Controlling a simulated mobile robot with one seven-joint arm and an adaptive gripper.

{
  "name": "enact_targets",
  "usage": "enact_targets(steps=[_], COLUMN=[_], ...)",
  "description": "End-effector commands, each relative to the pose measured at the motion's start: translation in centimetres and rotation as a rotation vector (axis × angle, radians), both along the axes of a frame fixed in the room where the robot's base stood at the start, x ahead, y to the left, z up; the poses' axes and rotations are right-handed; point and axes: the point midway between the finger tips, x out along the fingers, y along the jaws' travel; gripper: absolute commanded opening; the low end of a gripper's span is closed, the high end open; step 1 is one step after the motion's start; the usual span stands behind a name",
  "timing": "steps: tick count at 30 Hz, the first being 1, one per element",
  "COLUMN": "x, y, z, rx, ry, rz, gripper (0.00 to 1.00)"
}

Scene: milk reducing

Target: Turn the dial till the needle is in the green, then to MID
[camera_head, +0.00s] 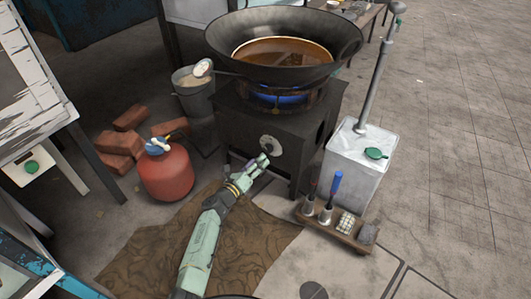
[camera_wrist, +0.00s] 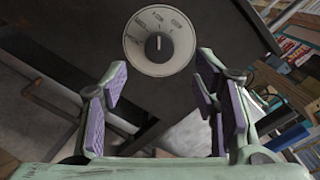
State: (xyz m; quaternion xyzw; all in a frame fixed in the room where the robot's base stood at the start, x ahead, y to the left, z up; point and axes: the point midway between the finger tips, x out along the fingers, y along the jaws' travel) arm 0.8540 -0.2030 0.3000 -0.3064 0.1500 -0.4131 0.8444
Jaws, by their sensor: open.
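The dial (camera_head: 271,145) is a pale round knob on the front of the dark stove (camera_head: 300,135). In the wrist view the dial (camera_wrist: 159,41) faces me, with small printed labels and a dark pointer mark standing about straight up; the labels are too small to read surely. My gripper (camera_head: 258,163) is just in front of and below the dial. In the wrist view my gripper (camera_wrist: 162,78) is open, its purple-padded fingers apart and empty, with the dial beyond the tips. A white round gauge (camera_head: 203,68) sits at the left of the wok (camera_head: 345,57); its needle cannot be read.
The wok holds brown liquid over a blue flame (camera_head: 280,97). A red gas cylinder (camera_head: 166,172) and bricks (camera_head: 122,140) stand left. A grey bucket (camera_head: 193,95) is behind. A white canister (camera_head: 352,165) and a tool rack (camera_head: 338,232) stand right.

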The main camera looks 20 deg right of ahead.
Motion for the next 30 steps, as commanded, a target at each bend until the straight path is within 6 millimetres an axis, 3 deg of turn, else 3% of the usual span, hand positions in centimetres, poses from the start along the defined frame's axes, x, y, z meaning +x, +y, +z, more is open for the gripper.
enact_targets(steps=[1,6,13,25,30], x=[0.6,2.6,4.3,4.7,4.7], y=[-0.9,-3.4,-5.4,-5.9,-5.9], z=[-0.8,-0.7,-0.3,0.0,0.0], rx=[0.002,0.002,0.001,-0.002,-0.001], ry=[-0.003,-0.003,0.0,0.002,0.002], rz=[-0.005,-0.004,-0.001,0.001,0.002], gripper=[0.54,0.54,0.54,0.54,0.43])
